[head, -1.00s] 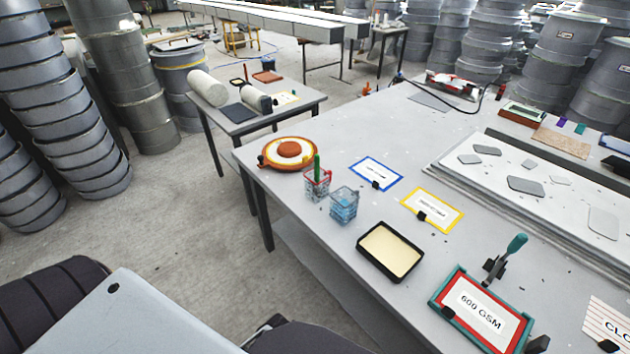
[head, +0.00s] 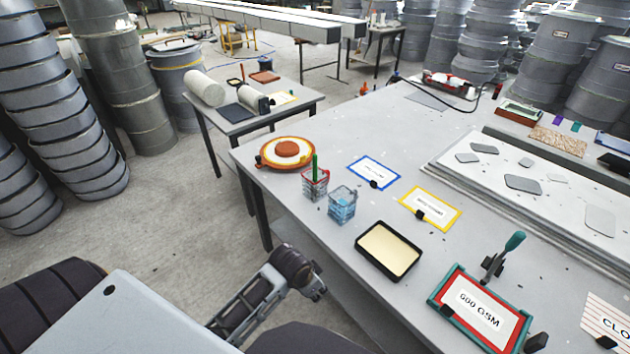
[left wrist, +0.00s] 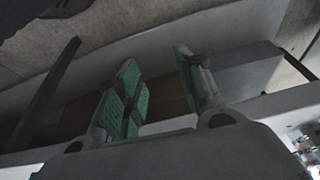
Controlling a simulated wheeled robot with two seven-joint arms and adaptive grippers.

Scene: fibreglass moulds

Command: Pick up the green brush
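A thin green handle (head: 314,168), seemingly the green brush, stands upright in a clear cup with a red rim (head: 315,184) near the table's left edge. Its lower end is hard to make out through the cup. My left gripper (head: 316,289) is low beside the table's front edge, below and apart from the cup. In the left wrist view its two green-padded fingers (left wrist: 158,62) are spread with nothing between them. Part of the cups may show at that view's lower right corner, but too little to tell. My right gripper is not in view.
A blue-tinted clear cup (head: 342,205) stands close to the red-rimmed cup. An orange round mould (head: 288,152) sits behind it. A black tray (head: 389,250) and a green-handled clamp-like tool (head: 514,241) are farther right. The table edge lies between my left gripper and the cups.

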